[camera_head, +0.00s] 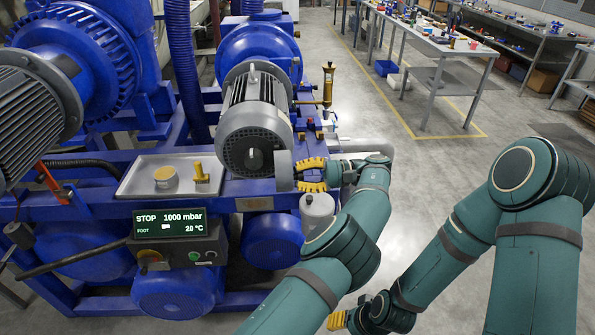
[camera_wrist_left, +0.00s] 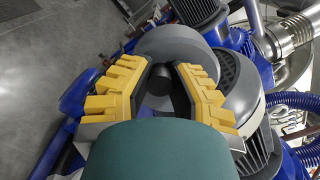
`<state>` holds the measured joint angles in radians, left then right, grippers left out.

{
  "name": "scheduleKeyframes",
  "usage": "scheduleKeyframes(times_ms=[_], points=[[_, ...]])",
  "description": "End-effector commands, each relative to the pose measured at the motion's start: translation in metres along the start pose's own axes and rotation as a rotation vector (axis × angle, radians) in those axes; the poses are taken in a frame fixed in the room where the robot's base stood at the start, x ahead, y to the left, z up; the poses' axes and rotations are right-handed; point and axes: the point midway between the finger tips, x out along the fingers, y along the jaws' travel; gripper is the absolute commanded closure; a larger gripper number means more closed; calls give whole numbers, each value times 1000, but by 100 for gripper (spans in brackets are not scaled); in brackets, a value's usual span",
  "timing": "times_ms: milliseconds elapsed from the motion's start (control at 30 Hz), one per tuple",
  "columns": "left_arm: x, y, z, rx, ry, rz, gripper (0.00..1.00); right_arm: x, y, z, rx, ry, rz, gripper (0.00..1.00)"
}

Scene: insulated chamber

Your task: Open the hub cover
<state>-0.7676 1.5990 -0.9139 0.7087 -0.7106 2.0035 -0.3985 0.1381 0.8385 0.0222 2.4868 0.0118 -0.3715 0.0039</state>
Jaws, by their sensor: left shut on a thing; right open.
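The hub cover (camera_head: 284,171) is a grey disc standing at the right side of the round grey motor end (camera_head: 235,155), turned at an angle to that face. A dark hub shows uncovered at the motor end's centre. My left gripper (camera_head: 312,175), with yellow finger pads, is at the cover's right side. In the left wrist view, its fingers (camera_wrist_left: 158,90) are shut around the dark round knob (camera_wrist_left: 159,76) in front of the cover's grey disc (camera_wrist_left: 172,45). My right gripper (camera_head: 338,320) is low at the bottom edge, open, only partly visible and away from the cover.
A control panel (camera_head: 168,228) reading STOP is at lower left, beneath a metal tray (camera_head: 140,184). A brass-coloured upright fitting (camera_head: 328,85) stands right of the motor. A grey canister (camera_head: 317,210) is just below my left gripper. Open floor lies to the right.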

Motion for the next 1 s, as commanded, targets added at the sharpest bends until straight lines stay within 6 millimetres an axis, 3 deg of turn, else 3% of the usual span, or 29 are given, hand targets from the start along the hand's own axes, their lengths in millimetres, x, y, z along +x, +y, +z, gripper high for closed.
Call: scheduleKeyframes(times_ms=[567, 600, 667, 1000], points=[[-1, -2, 3, -6, -8, 3, 100, -3, -1, 0, 0, 0, 0, 46], [-1, -2, 3, -6, -8, 3, 69, -3, -1, 0, 0, 0, 0, 46], [-1, -1, 3, -5, -8, 4, 48, -3, -1, 0, 0, 0, 0, 46], [-1, -1, 3, -2, -6, 5, 46, -2, -1, 0, 0, 0, 0, 46]])
